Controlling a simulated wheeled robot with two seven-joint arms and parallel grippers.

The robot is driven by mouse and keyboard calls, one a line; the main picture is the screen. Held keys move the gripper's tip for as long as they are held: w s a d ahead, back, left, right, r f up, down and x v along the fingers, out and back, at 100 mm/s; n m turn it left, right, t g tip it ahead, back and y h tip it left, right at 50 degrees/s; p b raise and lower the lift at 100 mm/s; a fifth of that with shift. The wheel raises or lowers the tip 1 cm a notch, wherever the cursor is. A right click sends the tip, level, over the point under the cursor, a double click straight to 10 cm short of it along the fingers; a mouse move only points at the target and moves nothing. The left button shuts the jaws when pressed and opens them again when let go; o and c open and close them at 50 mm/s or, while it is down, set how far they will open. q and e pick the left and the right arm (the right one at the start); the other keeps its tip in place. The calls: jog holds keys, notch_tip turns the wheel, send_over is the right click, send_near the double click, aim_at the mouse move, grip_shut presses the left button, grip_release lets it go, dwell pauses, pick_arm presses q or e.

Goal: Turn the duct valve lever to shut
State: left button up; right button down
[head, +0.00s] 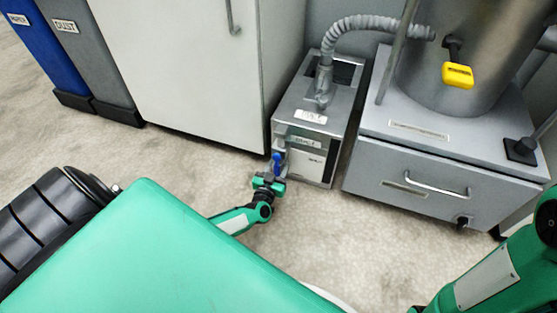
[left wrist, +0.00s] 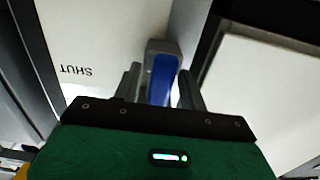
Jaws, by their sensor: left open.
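The duct valve lever has a blue handle (head: 277,160), low on the front left of the grey duct box (head: 313,137). In the left wrist view the blue lever (left wrist: 161,80) stands between my two gripper fingers. My left gripper (head: 271,176) is at the lever, with its fingers (left wrist: 161,85) open on either side of it. Whether either finger touches it, I cannot tell. A "SHUT" label (left wrist: 77,71) shows on the pale panel left of the lever. My right gripper is out of the head view; only part of my right arm shows at the lower right.
A tall white cabinet (head: 185,70) stands directly left of the duct box. A grey drawer unit (head: 420,190) bearing a metal drum (head: 445,60) stands to its right. A ribbed hose (head: 365,22) runs above. Blue (head: 42,45) and grey bins stand far left. Floor in front is clear.

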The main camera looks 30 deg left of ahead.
pick_arm(q)
jog(key=shift+w+a, duration=0.15)
jog(key=shift+w, duration=0.3)
jog(key=shift+c, duration=0.2)
grip_shut()
